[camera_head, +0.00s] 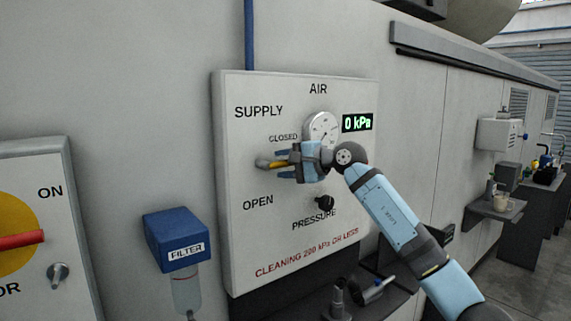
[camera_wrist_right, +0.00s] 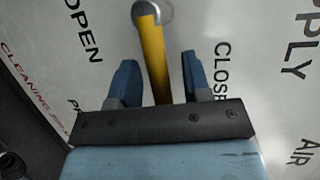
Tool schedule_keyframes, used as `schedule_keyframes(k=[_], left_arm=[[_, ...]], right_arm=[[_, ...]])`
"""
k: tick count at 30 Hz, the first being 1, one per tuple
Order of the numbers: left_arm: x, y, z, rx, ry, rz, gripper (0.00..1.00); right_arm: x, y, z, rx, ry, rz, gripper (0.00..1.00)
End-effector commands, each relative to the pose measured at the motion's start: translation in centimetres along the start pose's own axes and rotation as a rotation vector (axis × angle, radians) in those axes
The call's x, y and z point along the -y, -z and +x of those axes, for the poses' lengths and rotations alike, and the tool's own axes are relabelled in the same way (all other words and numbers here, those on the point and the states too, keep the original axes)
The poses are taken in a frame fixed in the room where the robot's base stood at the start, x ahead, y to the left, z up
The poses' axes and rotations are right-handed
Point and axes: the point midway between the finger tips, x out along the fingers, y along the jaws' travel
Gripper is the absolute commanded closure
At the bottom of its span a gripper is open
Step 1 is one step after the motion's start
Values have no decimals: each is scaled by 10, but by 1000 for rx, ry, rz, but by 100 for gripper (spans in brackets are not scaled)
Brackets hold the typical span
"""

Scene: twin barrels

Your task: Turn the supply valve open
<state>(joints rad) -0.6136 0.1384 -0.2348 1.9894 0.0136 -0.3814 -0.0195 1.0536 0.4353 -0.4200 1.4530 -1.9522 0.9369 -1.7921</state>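The supply valve has a yellow lever (camera_head: 273,164) with a metal hub at its left end, on the white air panel (camera_head: 245,275). The lever lies about level, between the CLOSED label above and the OPEN label below. My right gripper (camera_head: 281,164) is at the lever with one finger above it and one below. In the right wrist view, the lever (camera_wrist_right: 153,60) runs between the two blue fingers of my gripper (camera_wrist_right: 157,70), with a gap on each side. The gripper is open. The lever's far end is hidden by the gripper. My left gripper is not in view.
A round gauge (camera_head: 320,129) and a display (camera_head: 357,122) reading 0 kPa sit above my gripper. A black pressure knob (camera_head: 324,203) is close below it. A blue filter (camera_head: 174,240) hangs at the lower left. A red handle (camera_head: 20,239) is at the far left.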

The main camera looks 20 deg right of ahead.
Motion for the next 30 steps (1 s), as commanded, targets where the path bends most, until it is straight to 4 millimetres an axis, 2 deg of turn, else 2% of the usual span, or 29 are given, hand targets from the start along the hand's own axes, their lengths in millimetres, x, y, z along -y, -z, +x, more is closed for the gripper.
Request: schedule_keyframes(k=[1, 3, 6, 13, 20, 30], left_arm=[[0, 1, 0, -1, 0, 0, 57], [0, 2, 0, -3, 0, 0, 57], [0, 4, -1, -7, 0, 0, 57], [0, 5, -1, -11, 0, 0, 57], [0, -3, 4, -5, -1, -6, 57], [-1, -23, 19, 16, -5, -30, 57]], right_arm=[[0, 0, 0, 0, 0, 0, 65], [0, 0, 0, 0, 0, 0, 81], [0, 0, 0, 0, 0, 0, 100], [-1, 0, 0, 1, 2, 5, 100], [-7, 0, 1, 14, 25, 62, 100], [-22, -1, 5, 64, 122, 296, 100]])
